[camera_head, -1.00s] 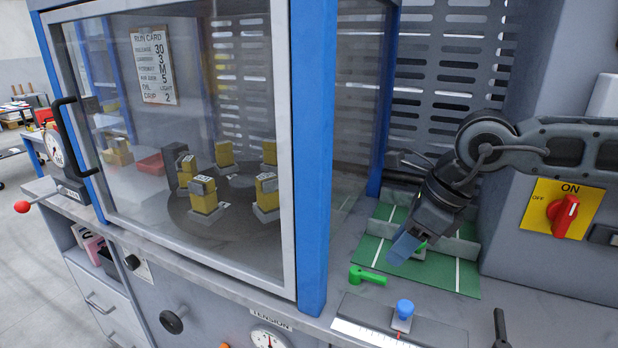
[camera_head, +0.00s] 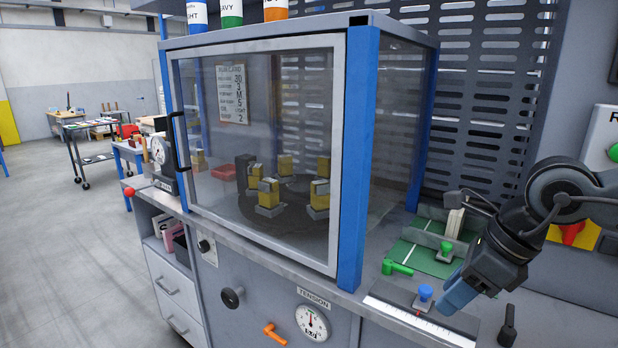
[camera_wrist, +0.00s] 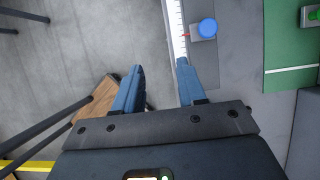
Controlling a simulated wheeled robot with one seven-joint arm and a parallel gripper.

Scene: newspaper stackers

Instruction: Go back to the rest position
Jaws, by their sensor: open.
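My gripper (camera_head: 458,292) is at the right of the head view, above the front edge of the bench near the ruler and its blue knob. In the wrist view my gripper (camera_wrist: 160,68) has its two blue fingers apart with nothing between them. Grey floor and the bench edge show beyond the fingertips.
A blue-framed glass cabinet (camera_head: 352,190) with yellow blocks inside stands left of my arm. The ruler (camera_head: 400,310) with a blue knob (camera_head: 425,292), a green lever (camera_head: 397,268) and a green mat (camera_head: 420,262) lie close by. Open floor (camera_head: 70,270) is at the left.

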